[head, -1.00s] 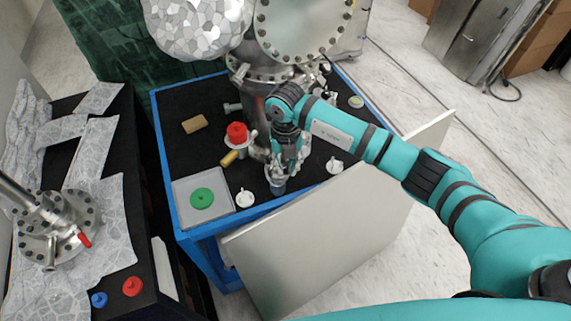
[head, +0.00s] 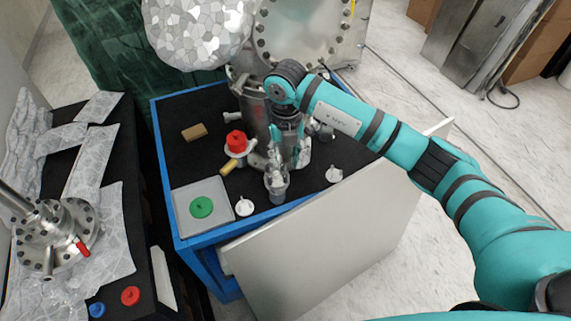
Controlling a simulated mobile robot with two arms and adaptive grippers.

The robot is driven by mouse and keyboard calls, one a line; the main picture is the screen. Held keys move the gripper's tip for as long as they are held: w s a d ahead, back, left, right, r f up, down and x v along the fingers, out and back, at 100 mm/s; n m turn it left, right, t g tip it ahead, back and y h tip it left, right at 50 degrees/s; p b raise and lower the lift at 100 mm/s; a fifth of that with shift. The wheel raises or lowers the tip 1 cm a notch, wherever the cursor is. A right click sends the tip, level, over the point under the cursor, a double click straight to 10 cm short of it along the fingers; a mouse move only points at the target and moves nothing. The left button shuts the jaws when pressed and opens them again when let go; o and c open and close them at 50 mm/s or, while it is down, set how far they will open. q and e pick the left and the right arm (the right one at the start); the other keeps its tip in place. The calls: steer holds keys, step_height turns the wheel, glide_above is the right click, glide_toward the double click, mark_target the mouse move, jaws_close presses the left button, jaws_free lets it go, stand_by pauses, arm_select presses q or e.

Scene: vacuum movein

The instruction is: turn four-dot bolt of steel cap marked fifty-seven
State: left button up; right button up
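My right gripper (head: 285,165) comes down from the upper right, pointing at the blue-framed table. Its fingers are just above and beside a small grey cylindrical part (head: 277,191) near the table's front edge. I cannot tell whether they touch it or how far they are apart. This part may be the steel cap, but no number, bolt or dots can be read at this size. The gripper and forearm hide part of the table behind them. My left gripper is not in view.
The blue-framed table (head: 166,190) holds a red-capped part (head: 236,140), a brown block (head: 194,132), a grey tray (head: 186,222) with a green cap (head: 201,207), and white caps (head: 244,207) (head: 334,174). A tall steel chamber (head: 300,30) stands behind. A pale panel (head: 310,250) leans in front.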

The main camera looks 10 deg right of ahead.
steer(key=shift+r, duration=0.5)
steer(key=shift+c, duration=0.3)
steer(key=shift+d+b, duration=0.15)
steer(key=shift+b, duration=0.15)
steer(key=shift+c, duration=1.1)
step_height(320, 180, up, 3)
steer(key=d+n+t+y+b, duration=0.1)
steer(key=d+n+y+b, duration=0.15)
steer(key=n+b, duration=0.3)
steer(key=n+t+y+b, duration=0.1)
steer(key=n+y+b, duration=0.1)
steer(key=n+b, duration=0.4)
glide_toward(286, 176)
steer(key=shift+n+h, duration=0.25)
steer(key=shift+n, duration=0.1)
steer(key=p+x, duration=0.2)
steer(key=x, duration=0.2)
steer(key=p+x, duration=0.2)
steer(key=x, duration=0.3)
steer(key=shift+w+a, duration=0.1)
steer(key=shift+a, duration=0.15)
steer(key=shift+c, duration=0.2)
jaws_close()
